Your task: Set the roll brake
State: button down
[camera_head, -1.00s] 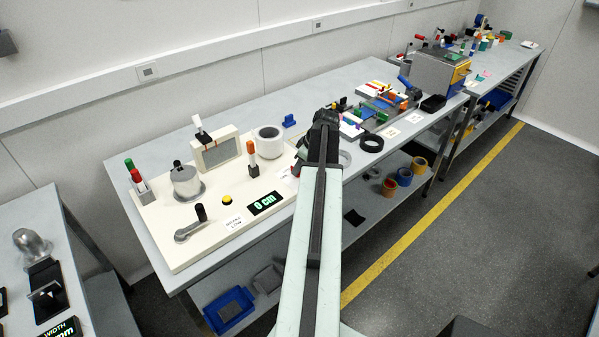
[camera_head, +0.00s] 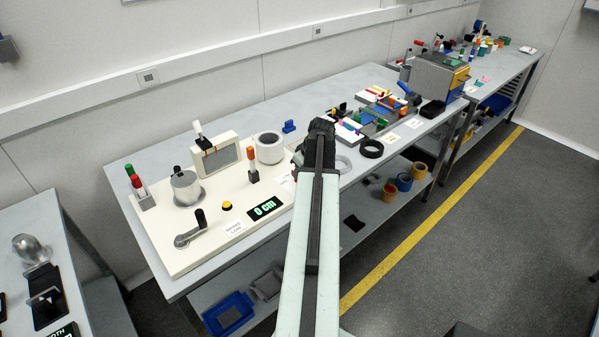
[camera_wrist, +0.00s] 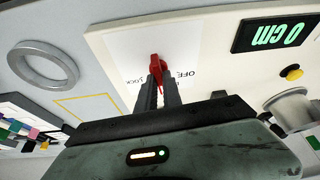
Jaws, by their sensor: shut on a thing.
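A small red lever (camera_wrist: 157,68), which I take for the roll brake, stands on the cream panel over a white label (camera_wrist: 185,50) reading "OFF", with other text too unclear to read. My gripper (camera_wrist: 158,84) is shut on this lever, its two dark fingers on either side. In the head view, my own arm hides the fingers and the lever. The cream panel (camera_head: 178,250) holds a "0 cm" display (camera_head: 265,208), also in the wrist view (camera_wrist: 276,30), a crank (camera_head: 190,233), a yellow button (camera_head: 227,206) and a white roll (camera_head: 269,147).
On the panel also stand a metal drum (camera_head: 186,187), a framed screen (camera_head: 222,157) and an orange-topped post (camera_head: 252,165). Small coloured parts crowd the bench farther right.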

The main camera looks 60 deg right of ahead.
jog(key=m+h, duration=0.1)
jog(key=m, duration=0.2)
jog(key=m+g+h, duration=0.1)
jog(key=m, duration=0.2)
jog(key=shift+w+a, duration=0.1)
jog(key=shift+a, duration=0.1)
jog(key=m+g+h, duration=0.1)
jog(key=m, duration=0.2)
jog(key=shift+w+m, duration=0.1)
jog(key=shift+m, duration=0.3)
jog(key=shift+m+g, duration=0.6)
jog(key=shift+m, duration=0.9)
jog(key=c, duration=1.5)
grip_release()
